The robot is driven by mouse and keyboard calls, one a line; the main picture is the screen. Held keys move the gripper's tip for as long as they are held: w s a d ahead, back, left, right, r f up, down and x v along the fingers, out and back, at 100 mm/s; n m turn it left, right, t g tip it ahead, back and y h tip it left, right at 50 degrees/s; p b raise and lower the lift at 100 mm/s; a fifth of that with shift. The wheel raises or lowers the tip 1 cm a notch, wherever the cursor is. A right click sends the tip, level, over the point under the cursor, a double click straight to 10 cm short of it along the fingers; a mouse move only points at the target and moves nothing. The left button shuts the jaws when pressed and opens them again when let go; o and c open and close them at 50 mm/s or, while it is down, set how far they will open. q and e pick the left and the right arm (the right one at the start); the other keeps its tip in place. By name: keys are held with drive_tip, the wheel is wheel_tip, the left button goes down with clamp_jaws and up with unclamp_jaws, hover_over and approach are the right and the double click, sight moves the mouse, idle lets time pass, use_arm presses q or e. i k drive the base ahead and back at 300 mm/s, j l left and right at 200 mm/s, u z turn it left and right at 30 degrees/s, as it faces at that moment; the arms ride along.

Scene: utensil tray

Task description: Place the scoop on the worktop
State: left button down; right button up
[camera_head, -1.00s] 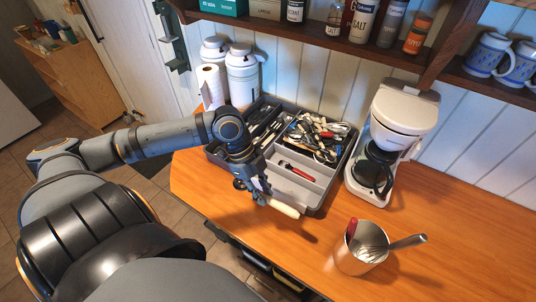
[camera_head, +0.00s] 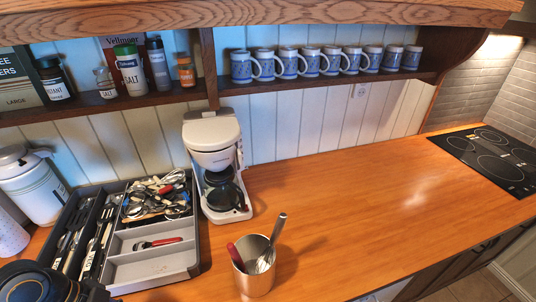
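I cannot pick out the scoop for certain in this view. The grey utensil tray (camera_head: 192,262) stands on the wooden worktop (camera_head: 350,200) at the left. A red-handled utensil (camera_head: 160,243) lies in its middle front compartment. Many metal utensils (camera_head: 165,190) are heaped in the compartment behind, and more lie in the left compartments. Part of my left arm shows at the bottom left corner, in front of the tray, but its fingers are out of sight. My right gripper is not in view.
A white coffee maker (camera_head: 212,140) stands right of the tray. A metal canister (camera_head: 254,277) with a whisk (camera_head: 270,245) and a red-handled tool stands in front. The worktop between the coffee maker and the black hob (camera_head: 490,155) is clear. Mugs (camera_head: 310,62) line the shelf.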

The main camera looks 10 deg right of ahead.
sight(380, 198)
drive_tip(key=k+j+z, duration=0.1)
drive_tip(key=z, duration=0.25)
drive_tip(key=k+z, duration=0.4)
drive_tip(key=i+z, duration=0.1)
drive_tip(key=z, duration=1.35)
